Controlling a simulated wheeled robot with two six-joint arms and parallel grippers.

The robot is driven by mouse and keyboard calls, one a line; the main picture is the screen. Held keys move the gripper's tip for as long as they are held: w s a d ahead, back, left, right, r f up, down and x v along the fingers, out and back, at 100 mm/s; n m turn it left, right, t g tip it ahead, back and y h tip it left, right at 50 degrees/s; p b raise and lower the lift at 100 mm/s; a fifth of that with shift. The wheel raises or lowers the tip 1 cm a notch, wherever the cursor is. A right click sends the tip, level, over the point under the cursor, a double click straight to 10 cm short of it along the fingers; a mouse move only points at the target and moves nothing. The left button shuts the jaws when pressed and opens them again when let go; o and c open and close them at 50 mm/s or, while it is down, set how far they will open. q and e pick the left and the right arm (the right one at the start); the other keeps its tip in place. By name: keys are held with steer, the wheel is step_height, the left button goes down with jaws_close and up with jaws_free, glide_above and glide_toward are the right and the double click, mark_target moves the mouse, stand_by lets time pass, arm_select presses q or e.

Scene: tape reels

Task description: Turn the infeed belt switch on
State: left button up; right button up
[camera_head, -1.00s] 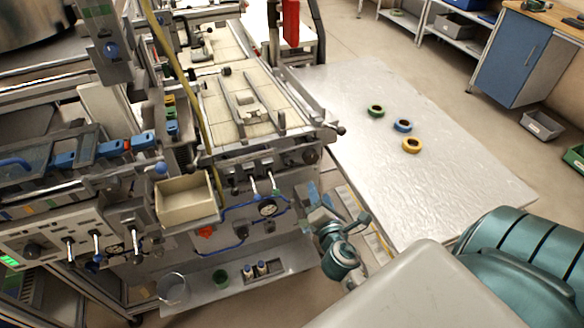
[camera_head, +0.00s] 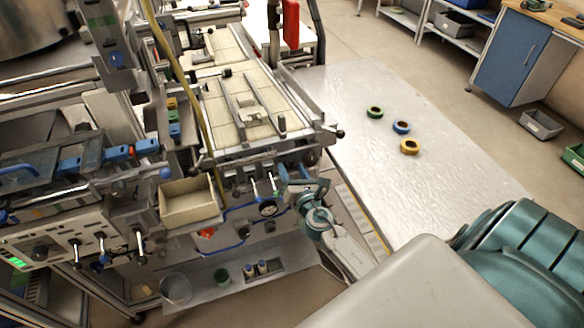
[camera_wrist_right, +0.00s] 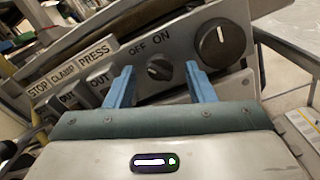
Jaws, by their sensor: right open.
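In the right wrist view a small dark rotary knob (camera_wrist_right: 158,71) sits on a grey panel under the words OFF and ON. Which word it points to is not clear. My right gripper (camera_wrist_right: 161,74) is open, its two blue fingers on either side of the knob in the picture; I cannot tell whether they touch it. In the head view my right gripper (camera_head: 293,183) is at the machine's front edge, and it hides the switch there. My left gripper is not in view.
A larger round knob (camera_wrist_right: 220,42) is on the panel to the right. Buttons marked STOP, CLAMP and PRESS are to the left. A beige bin (camera_head: 187,205) hangs on the machine front. The metal table (camera_head: 432,180) holds green, blue and yellow reels.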

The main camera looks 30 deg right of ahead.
steer(key=shift+w+d, duration=0.1)
steer(key=shift+w, duration=0.2)
steer(key=c, duration=1)
steer(key=shift+o, duration=0.2)
